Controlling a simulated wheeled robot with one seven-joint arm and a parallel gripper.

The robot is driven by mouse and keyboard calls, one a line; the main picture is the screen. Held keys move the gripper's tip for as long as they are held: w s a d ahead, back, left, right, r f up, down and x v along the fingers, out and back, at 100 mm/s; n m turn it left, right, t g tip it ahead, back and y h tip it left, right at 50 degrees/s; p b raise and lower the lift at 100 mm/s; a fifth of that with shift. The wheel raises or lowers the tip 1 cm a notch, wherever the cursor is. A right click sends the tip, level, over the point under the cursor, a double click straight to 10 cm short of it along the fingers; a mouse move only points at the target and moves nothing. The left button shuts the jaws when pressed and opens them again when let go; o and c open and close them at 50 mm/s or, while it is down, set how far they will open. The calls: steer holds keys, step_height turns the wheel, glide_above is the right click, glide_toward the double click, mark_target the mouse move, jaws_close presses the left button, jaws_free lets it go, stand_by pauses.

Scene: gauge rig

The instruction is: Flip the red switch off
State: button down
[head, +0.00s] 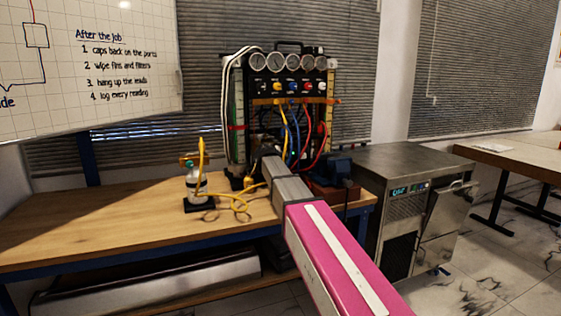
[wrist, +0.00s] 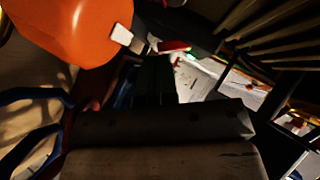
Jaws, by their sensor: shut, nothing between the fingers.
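The gauge rig (head: 285,75) stands at the back of the wooden bench, with a row of round gauges on top and coloured hoses hanging below. In the wrist view a small red piece (wrist: 173,46) lies just beyond my fingers, beside a white block (wrist: 121,34). It may be the red switch; its on or off position cannot be read. I cannot pick out the switch in the head view, where my arm covers the lower rig. My gripper (wrist: 152,78) is dark, shut and empty, pointing toward the red piece. Contact cannot be told.
A large orange rounded object (wrist: 75,30) is close at upper left in the wrist view, with blue loops (wrist: 30,97) below it. A bottle (head: 195,182) with a yellow coiled hose stands left of my arm. A steel cabinet (head: 410,165) stands right. The bench's left is clear.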

steer(key=shift+w+f, duration=0.1)
stand_by(0.3)
steer(key=shift+w+f, duration=0.3)
steer(key=shift+f, duration=0.05)
steer(key=shift+r, duration=0.1)
steer(key=shift+r, duration=0.7)
